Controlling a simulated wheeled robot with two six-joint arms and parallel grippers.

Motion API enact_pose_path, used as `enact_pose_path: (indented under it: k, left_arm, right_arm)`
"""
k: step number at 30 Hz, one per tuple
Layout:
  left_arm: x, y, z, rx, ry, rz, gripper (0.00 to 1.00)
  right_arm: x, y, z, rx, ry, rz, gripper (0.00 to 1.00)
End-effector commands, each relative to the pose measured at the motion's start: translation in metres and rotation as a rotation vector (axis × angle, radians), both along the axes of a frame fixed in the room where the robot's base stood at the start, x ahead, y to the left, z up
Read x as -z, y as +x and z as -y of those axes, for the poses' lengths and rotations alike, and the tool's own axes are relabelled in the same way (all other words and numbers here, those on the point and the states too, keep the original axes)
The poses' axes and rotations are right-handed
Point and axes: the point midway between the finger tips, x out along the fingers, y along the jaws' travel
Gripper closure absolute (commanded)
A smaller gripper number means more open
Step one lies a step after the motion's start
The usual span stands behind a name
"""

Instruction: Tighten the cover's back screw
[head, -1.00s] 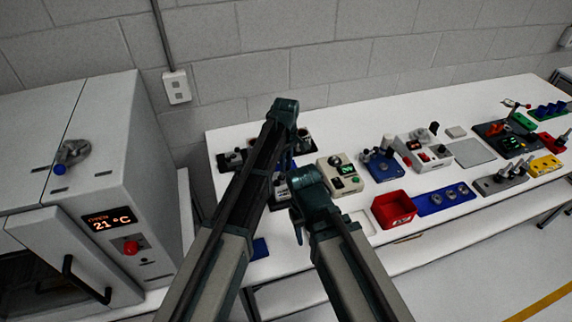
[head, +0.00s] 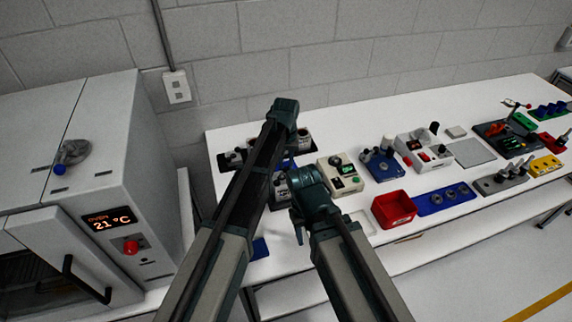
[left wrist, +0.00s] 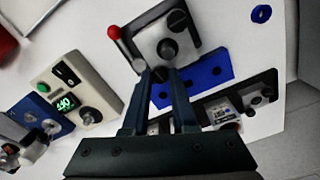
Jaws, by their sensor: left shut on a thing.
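The grey square cover (left wrist: 152,43) shows in the left wrist view, with a dark round knob (left wrist: 167,49) in its middle. One dark slotted screw (left wrist: 178,19) is at its far corner. Another dark screw (left wrist: 161,74) sits at the near corner, between the fingertips of my left gripper (left wrist: 162,79). The left gripper is shut on that near screw; the fingers partly hide it. I cannot tell from the slots how tight either screw is. In the head view my arms hide most of this unit.
A lever with a red knob (left wrist: 114,32) stands beside the cover. A blue plate with holes (left wrist: 205,76) lies close by. A beige box with a green display (left wrist: 75,92) is to the left. In the head view, a red bin (head: 393,209) and other fixtures stand farther right on the white bench.

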Motion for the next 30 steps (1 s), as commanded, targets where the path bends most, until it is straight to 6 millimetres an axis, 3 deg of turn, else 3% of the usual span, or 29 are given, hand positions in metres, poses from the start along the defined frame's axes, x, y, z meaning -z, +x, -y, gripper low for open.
enact_pose_path:
  k: [30]
  left_arm:
    - [-0.0007,0.0023,-0.0005,0.964,0.001,0.003,1.0]
  right_arm:
    - [-0.0007,0.0001,0.0,0.0,0.0,0.0,0.5]
